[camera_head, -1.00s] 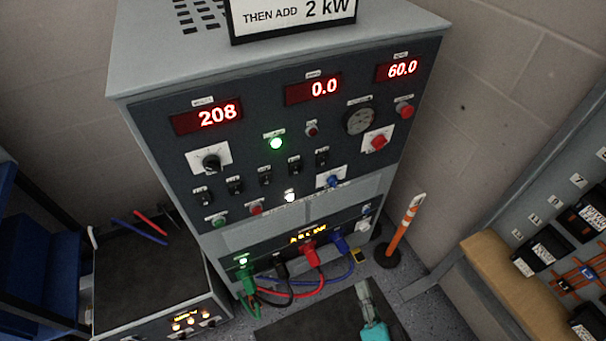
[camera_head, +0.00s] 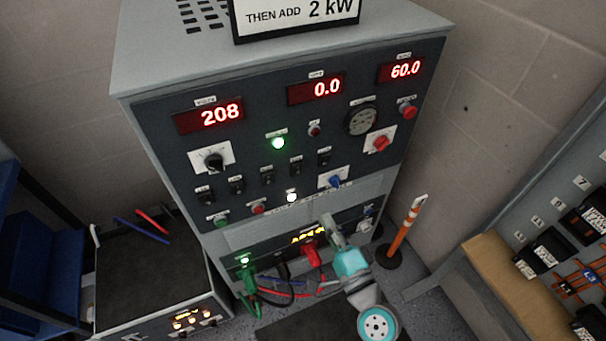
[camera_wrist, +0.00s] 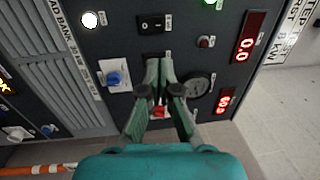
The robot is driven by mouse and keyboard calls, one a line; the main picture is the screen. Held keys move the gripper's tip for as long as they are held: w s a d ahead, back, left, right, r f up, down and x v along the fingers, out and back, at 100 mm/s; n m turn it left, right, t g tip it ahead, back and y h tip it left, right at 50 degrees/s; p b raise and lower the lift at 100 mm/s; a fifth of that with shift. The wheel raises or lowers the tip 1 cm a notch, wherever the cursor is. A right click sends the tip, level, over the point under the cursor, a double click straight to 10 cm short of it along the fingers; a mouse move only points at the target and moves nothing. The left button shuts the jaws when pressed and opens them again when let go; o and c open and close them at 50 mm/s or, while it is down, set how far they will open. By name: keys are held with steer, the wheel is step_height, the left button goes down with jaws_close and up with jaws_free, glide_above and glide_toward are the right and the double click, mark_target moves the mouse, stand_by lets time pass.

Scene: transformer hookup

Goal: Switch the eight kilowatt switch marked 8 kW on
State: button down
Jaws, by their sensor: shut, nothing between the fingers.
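The load bank's dark front panel (camera_head: 262,122) carries a row of several black rocker switches, including a right-end switch (camera_head: 324,157) and one beside it (camera_head: 296,168). Their labels are too small to read, so I cannot tell which is marked 8 kW. My gripper (camera_head: 328,220) is shut and empty, in front of the lower panel, below the switch row. In the wrist view, the closed fingertips (camera_wrist: 160,66) partly cover one black switch; another black rocker switch (camera_wrist: 153,24) shows clear above them. I cannot tell whether the fingertips touch the panel.
A blue knob (camera_head: 335,181) and red knob (camera_head: 381,143) stick out near the switches. Coloured cables with a red plug (camera_head: 311,254) and green plug (camera_head: 244,273) hang below. An orange post (camera_head: 408,228) stands right. A sign (camera_head: 300,16) sits on top.

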mark_target(299, 166)
steer(key=shift+w, duration=0.1)
steer(key=x, duration=1.3)
steer(key=shift+w+a, duration=0.15)
steer(key=shift+w, duration=0.2)
steer(key=shift+w, duration=0.1)
steer(key=shift+w+a+r, duration=0.15)
steer(key=shift+w, duration=0.05)
steer(key=shift+s, duration=0.15)
